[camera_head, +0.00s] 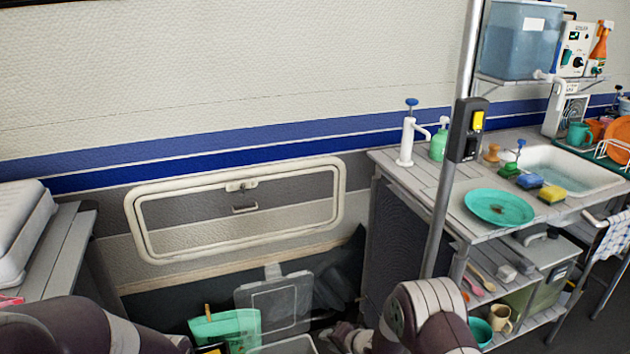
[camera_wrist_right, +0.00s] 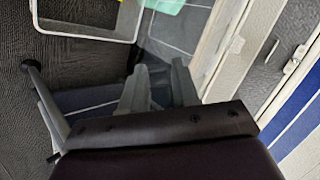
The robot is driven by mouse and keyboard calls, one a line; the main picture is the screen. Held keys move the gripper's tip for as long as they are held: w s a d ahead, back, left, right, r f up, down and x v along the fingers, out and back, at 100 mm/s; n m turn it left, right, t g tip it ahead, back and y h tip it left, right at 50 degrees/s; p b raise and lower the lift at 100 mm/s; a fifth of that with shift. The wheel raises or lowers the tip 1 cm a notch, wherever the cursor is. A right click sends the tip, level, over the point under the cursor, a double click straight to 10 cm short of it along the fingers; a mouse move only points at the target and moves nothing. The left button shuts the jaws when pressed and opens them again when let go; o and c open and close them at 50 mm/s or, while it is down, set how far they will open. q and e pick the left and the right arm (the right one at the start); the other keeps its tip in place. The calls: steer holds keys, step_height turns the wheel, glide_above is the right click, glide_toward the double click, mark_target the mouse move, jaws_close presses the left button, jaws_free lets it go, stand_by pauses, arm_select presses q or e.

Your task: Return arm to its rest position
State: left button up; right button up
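My right arm comes in at the bottom, right of centre, in the head view. Its gripper (camera_head: 347,337) is low and small there, in front of the dark storage space under the wall hatch. In the right wrist view two grey fingers (camera_wrist_right: 158,75) stand apart with a narrow gap. Nothing shows between them, so the right gripper looks open and empty. My left arm crosses the bottom left corner of the head view, and its gripper is not visible.
A sink counter (camera_head: 440,190) with a teal plate (camera_head: 499,207) stands right, behind a metal pole (camera_head: 440,220). A grey lidded container (camera_head: 275,305) and a green item (camera_head: 228,328) are low in the middle. A table (camera_head: 60,250) stands left.

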steer(key=s+d+r+n+g+h, duration=0.2)
steer(key=s+d+n+g+h, duration=0.3)
steer(key=s+d, duration=0.55)
steer(key=s+d+r+n+g+h, duration=0.1)
steer(key=s+d+r, duration=0.1)
steer(key=s+r, duration=0.65)
steer(key=s+d+r+n+g, duration=0.1)
steer(key=s+r+n, duration=0.1)
steer(key=s+r, duration=0.65)
step_height(320, 180, up, 22)
steer(key=s+p, duration=0.1)
steer(key=p, duration=2.2)
steer(key=shift+s+d+m+t, duration=0.25)
steer(key=shift+s+m+t, duration=0.05)
steer(key=shift+t, duration=0.1)
